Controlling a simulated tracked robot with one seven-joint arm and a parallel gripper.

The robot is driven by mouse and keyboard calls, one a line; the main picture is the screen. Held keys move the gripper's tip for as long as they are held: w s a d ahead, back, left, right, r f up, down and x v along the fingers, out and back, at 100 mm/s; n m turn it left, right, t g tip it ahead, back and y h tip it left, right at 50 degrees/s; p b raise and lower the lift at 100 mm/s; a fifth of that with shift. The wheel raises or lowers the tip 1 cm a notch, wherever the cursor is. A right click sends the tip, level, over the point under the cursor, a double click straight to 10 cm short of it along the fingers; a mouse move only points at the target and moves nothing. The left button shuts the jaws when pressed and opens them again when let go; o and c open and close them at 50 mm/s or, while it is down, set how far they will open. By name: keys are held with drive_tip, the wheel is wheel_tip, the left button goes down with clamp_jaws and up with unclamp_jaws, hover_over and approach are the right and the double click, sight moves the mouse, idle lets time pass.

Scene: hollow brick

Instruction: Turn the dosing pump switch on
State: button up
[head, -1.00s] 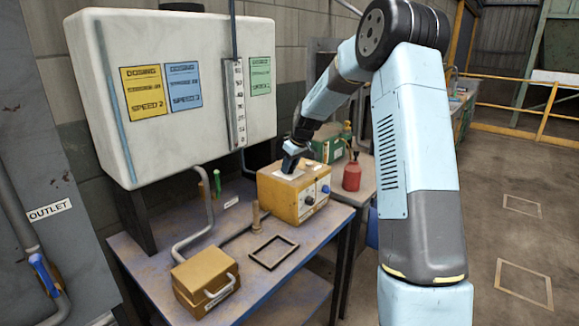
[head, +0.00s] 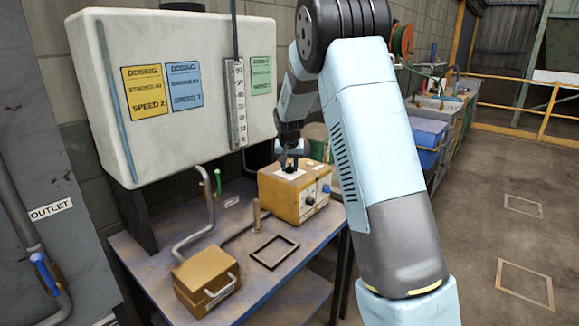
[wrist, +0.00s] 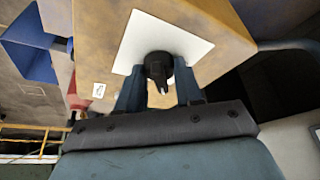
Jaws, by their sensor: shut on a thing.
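The dosing pump is a yellow-orange box (head: 285,195) on the bench, with knobs on its front face. On its top is a white plate (head: 288,173) carrying a black rotary switch. In the head view my gripper (head: 290,162) points down onto the plate and hides most of the switch.
A white tank (head: 180,90) with coloured dosing cards stands behind. A bent pipe (head: 193,235) rises beside the pump.

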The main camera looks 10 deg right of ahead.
drive_tip(key=m, duration=0.2)
drive_tip(key=m+h, duration=0.1)
drive_tip(key=m, duration=0.1)
drive_tip(key=shift+a+g+h, duration=0.15)
drive_tip(key=shift+g+h, duration=0.15)
drive_tip(key=shift+g, duration=0.1)
drive_tip(key=shift+f+m+g+h, duration=0.1)
drive_tip(key=shift+m+g+h, duration=0.35)
drive_tip(key=shift+m, duration=1.25)
drive_tip(key=o, duration=1)
drive_tip(key=shift+w, duration=0.1)
drive_tip(key=v, duration=1.3)
drive_tip(key=shift+a+r, duration=0.15)
drive_tip(key=shift+r, duration=0.2)
